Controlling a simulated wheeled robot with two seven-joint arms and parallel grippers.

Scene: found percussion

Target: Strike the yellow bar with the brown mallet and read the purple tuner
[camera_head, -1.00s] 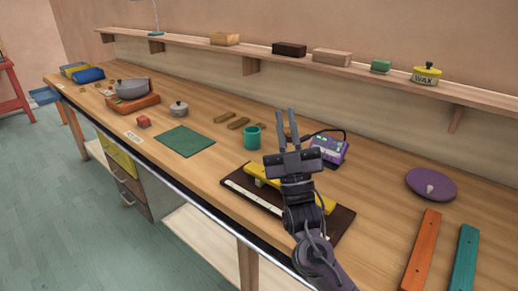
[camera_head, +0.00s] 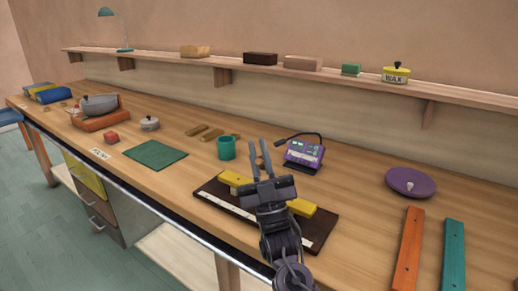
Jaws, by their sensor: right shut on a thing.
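The yellow bar (camera_head: 302,208) lies on a dark brown base (camera_head: 320,233) with a pale strip on the bench. My right gripper (camera_head: 261,152) is over the bar and hides its middle. A small brown round piece, seemingly the brown mallet (camera_head: 262,163), shows between its fingers; the rest of the mallet is hidden. Whether it touches the bar cannot be told. The purple tuner (camera_head: 304,153) stands behind the bar to the right, with a lit face too small to read and a black cable. My left gripper is out of view.
A teal cup (camera_head: 226,148) stands just behind the base. A purple disc (camera_head: 411,182), an orange bar (camera_head: 408,248) and a teal bar (camera_head: 454,255) lie to the right. A green mat (camera_head: 155,154) lies left. A shelf (camera_head: 360,76) runs along the wall.

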